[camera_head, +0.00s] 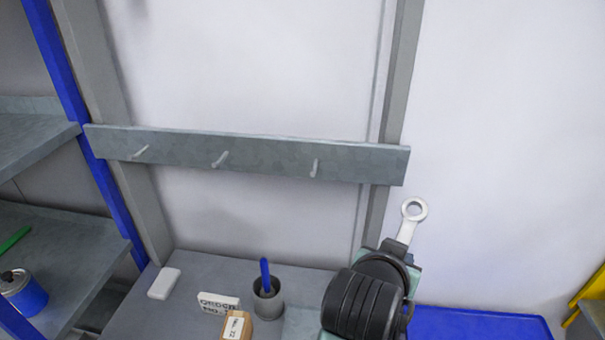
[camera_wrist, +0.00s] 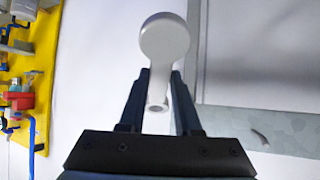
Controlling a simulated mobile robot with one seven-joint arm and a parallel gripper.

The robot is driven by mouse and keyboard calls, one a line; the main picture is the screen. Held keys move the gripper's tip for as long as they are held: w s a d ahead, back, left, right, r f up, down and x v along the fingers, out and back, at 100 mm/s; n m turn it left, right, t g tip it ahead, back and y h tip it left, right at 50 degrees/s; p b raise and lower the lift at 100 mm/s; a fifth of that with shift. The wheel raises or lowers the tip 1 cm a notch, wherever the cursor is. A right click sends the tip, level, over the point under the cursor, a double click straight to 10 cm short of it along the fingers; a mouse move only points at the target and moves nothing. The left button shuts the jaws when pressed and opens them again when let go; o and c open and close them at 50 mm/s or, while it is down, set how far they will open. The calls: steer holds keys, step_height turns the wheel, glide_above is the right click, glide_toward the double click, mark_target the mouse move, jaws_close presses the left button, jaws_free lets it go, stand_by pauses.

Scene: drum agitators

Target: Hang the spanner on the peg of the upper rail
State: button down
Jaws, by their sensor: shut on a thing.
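The spanner (camera_head: 413,212) is pale grey with a ring end pointing up in the head view. It also shows in the wrist view (camera_wrist: 165,40), held between the two dark fingers of my gripper (camera_wrist: 158,92). The rail carries three pegs: left (camera_head: 141,151), middle (camera_head: 220,159) and right (camera_head: 315,168). One peg (camera_wrist: 260,137) shows at the wrist view's lower right.
A grey bench (camera_head: 190,312) below holds a white block (camera_head: 164,283), a cup (camera_head: 268,300) with a blue-handled item, a sign (camera_head: 218,302) and a wooden block (camera_head: 237,327). Shelves (camera_head: 60,240) stand left. A blue tray (camera_head: 480,322) lies right. The space before the rail is clear.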

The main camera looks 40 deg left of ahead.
steer(key=a+r+t+y+p, duration=0.1)
steer(key=a+r+t+p, duration=0.2)
steer(key=r, duration=1)
steer(key=a+r+t+y+p, duration=0.1)
steer(key=a+r+t, duration=0.35)
steer(key=r, duration=0.75)
steer(key=s+a+r+t+p, duration=0.1)
steer(key=s+a+r, duration=0.1)
steer(key=r, duration=0.7)
steer(key=s+a+r+n+t+y+p, duration=0.1)
steer(key=s+r+p, duration=0.1)
steer(key=r, duration=0.7)
steer(key=s+a+r+t+y+p, duration=0.1)
steer(key=s+r, duration=0.3)
steer(key=r, duration=0.6)
steer(key=shift+a, duration=0.85)
steer(key=shift+r, duration=0.1)
